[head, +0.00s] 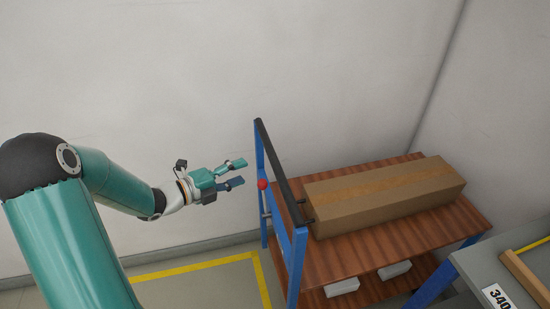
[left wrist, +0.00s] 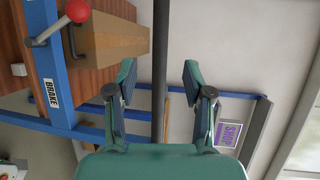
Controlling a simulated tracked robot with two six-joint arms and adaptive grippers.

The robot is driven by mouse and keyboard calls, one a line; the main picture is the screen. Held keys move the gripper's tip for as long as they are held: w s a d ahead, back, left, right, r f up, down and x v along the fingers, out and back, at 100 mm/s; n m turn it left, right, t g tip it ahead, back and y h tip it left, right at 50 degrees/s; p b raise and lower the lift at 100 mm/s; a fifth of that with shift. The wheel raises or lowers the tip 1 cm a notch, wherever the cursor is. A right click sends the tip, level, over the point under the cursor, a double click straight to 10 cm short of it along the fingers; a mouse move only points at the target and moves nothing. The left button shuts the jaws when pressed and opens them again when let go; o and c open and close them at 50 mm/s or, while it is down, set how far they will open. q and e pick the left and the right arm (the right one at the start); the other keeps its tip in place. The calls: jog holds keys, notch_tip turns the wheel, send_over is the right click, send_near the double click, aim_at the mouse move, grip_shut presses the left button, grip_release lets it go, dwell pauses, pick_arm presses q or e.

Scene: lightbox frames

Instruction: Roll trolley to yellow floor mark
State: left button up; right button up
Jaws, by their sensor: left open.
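The trolley (head: 400,235) has a blue frame and brown wooden shelves. It stands against the back wall in the head view. Its black handle bar (head: 276,165) is at its left end, with a red brake knob (head: 262,184) beside it. The yellow floor mark (head: 195,266) is a taped outline left of the trolley, partly hidden by my arm. My left gripper (head: 238,173) is open and empty, just left of the handle bar and apart from it. In the left wrist view, the handle bar (left wrist: 160,30) lies ahead, between the open fingers (left wrist: 160,78). My right gripper is not in view.
A long cardboard box (head: 385,195) lies on the top shelf, and white items (head: 342,287) lie on the lower one. A grey table (head: 500,262) with a 340 label stands close at the right. The left wrist view shows a BRAKE label (left wrist: 51,93) and a SHOP sign (left wrist: 231,134).

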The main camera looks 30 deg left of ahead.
aim_at(274, 161)
pick_arm(q)
jog(key=p+x, duration=0.2)
jog(key=x, duration=1)
jog(key=shift+w+d+f, duration=0.15)
jog(key=shift+d, duration=0.05)
grip_shut()
